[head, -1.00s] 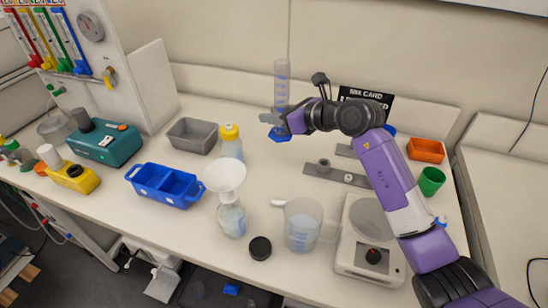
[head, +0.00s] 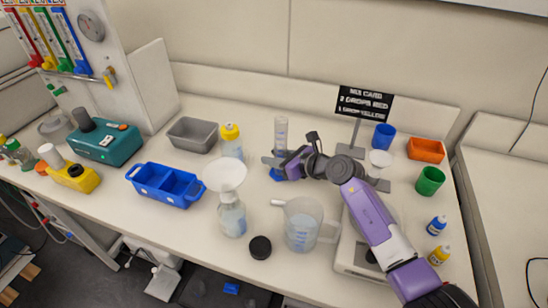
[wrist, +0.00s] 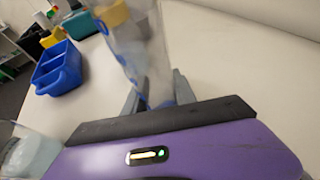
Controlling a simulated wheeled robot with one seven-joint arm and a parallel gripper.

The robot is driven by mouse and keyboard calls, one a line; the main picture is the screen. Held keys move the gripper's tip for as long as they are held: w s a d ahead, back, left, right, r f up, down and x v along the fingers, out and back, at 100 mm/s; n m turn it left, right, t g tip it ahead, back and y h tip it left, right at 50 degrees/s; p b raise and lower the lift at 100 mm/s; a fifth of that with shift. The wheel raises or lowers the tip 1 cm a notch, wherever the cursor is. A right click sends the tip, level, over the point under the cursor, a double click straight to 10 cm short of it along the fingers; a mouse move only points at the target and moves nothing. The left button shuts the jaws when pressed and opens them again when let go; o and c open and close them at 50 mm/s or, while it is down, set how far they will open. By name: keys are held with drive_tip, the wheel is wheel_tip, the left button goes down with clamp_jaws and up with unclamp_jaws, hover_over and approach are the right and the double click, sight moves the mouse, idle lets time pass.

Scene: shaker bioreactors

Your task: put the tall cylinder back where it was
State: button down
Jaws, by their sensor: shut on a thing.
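The tall cylinder (head: 281,132) is clear with blue markings and a blue base (head: 277,175). My gripper (head: 278,161) is shut on its lower part, and it stands about upright in the head view. I cannot tell whether its base touches the table. In the wrist view the cylinder (wrist: 135,45) rises between the fingers (wrist: 155,95), blurred and cut off at the top.
A yellow-capped bottle (head: 231,143) and a funnel (head: 224,175) on a bottle stand to the left. A jug (head: 302,231) and black cap (head: 260,247) are in front. A sign (head: 363,103) stands behind right. Table behind the cylinder (head: 240,108) is clear.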

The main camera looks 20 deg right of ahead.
drive_tip(key=shift+f, duration=0.15)
drive_tip(key=c, duration=1)
unclamp_jaws()
drive_tip(key=v, duration=1.2)
